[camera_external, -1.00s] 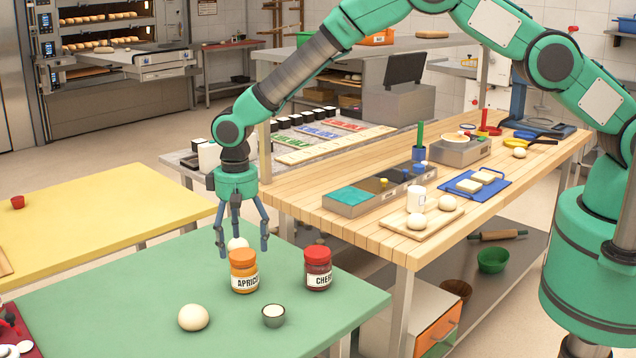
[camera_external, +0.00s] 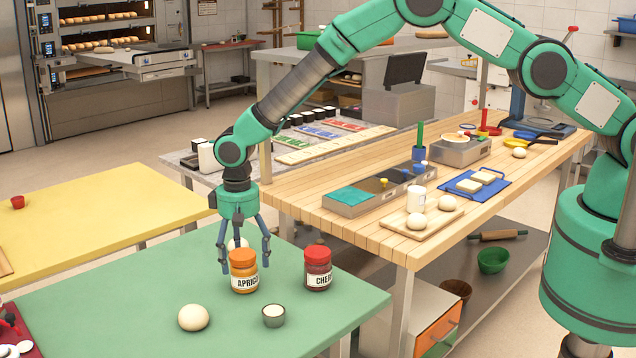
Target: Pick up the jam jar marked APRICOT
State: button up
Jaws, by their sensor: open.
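The jam jar marked APRICOT (camera_external: 244,271) stands upright on the green table (camera_external: 130,300), with an orange lid and orange contents. My gripper (camera_external: 245,262) is open and points down, with its fingers spread around the upper part of the jar as seen in this view. The jar's lid shows in front of the gripper, so I cannot tell how far behind the jar the fingers are. A second jar with a red lid and a label starting CHE (camera_external: 318,269) stands to the right, apart from the gripper.
A dough ball (camera_external: 194,317) and a small grey cup (camera_external: 273,316) are in front of the jars. A wooden worktable (camera_external: 375,240) stands to the right.

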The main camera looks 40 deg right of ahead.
jog(key=shift+f, duration=1.4)
jog(key=shift+c, duration=0.3)
jog(key=c, duration=1.6)
jog(key=shift+r, duration=0.15)
jog(key=shift+c, duration=0.2)
jog(key=shift+r, duration=4.9)
